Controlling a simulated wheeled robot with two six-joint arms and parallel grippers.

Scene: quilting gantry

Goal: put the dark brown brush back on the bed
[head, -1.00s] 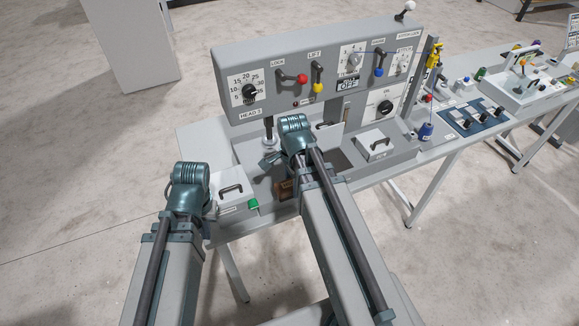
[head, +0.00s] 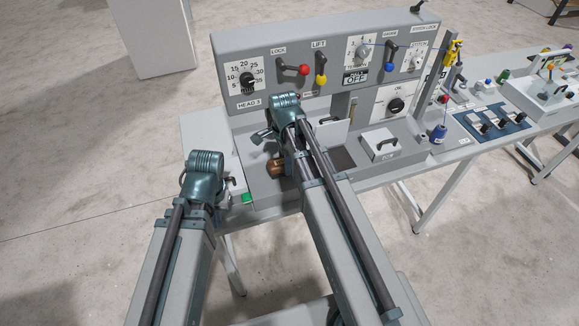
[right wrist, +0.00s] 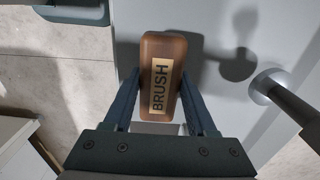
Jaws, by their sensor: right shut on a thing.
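The dark brown brush (right wrist: 161,75), a rounded block with a "BRUSH" label, sits between the two fingers of my right gripper (right wrist: 160,82) in the right wrist view. That gripper is shut on it. In the head view the brush (head: 275,168) shows partly beside my right arm, over the machine's grey bed (head: 258,182). The bed also shows below the brush in the right wrist view (right wrist: 215,105). I cannot tell whether the brush touches it. My left gripper (head: 205,178) is at the bed's left end; its fingers are hidden behind its wrist.
A round metal post (right wrist: 268,85) stands right of the brush. The upright panel (head: 330,60) with levers and dials rises behind the bed. A green knob (head: 247,197) is near my left gripper.

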